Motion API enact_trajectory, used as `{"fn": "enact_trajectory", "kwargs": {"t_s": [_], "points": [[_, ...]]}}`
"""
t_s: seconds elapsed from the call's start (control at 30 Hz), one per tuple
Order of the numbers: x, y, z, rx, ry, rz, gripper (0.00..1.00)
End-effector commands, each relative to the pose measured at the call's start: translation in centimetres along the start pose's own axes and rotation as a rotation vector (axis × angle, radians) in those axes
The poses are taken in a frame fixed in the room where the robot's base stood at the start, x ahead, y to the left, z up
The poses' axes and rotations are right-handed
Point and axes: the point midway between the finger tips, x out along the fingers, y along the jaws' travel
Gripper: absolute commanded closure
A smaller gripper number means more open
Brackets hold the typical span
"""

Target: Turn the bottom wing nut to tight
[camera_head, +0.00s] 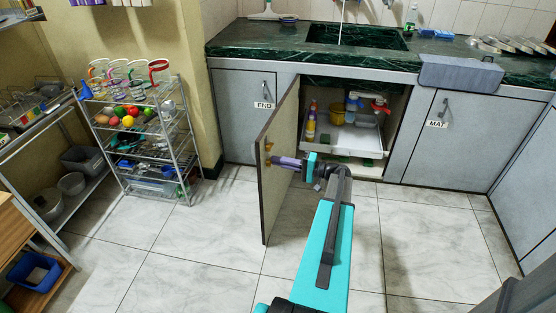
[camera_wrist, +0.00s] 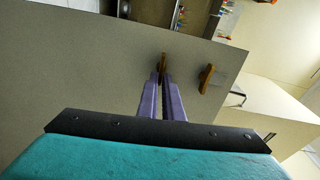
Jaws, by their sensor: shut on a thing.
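The grey cabinet door (camera_head: 278,170) stands open, and its inner face also fills much of the wrist view (camera_wrist: 80,75). Two orange-brown wing nuts are on this face. My gripper (camera_head: 273,160), with purple fingers, reaches the door from the right. In the wrist view its fingertips (camera_wrist: 163,78) are closed around the bottom wing nut (camera_wrist: 163,62), whose far wing sticks out beyond them. The top wing nut (camera_wrist: 206,78) is to the right in that view, clear of the fingers, its wings nearly upright in the picture. The fingers partly hide the bottom nut.
The open cabinet under the sink holds a white tray (camera_head: 345,140) with bottles and a red-handled item. A wire rack (camera_head: 150,140) stands left of the door. The END door (camera_head: 240,110) is behind the open door. The tiled floor (camera_head: 190,235) is clear.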

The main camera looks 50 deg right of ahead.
Motion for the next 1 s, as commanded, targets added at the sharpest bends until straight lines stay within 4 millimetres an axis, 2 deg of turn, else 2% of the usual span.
{"fn": "enact_trajectory", "kwargs": {"t_s": [0.23, 0.67, 0.7, 0.8, 1.0], "points": [[0.11, 0.26, 0.4, 0.079, -0.011, 0.003, 1.0], [0.12, 0.36, 0.44, 0.092, -0.011, 0.003, 1.0], [0.13, 0.35, 0.45, 0.092, -0.012, 0.003, 0.9], [0.11, 0.32, 0.38, 0.091, -0.01, 0.002, 0.75], [0.07, 0.23, 0.21, 0.089, -0.006, 0.001, 0.75]]}}
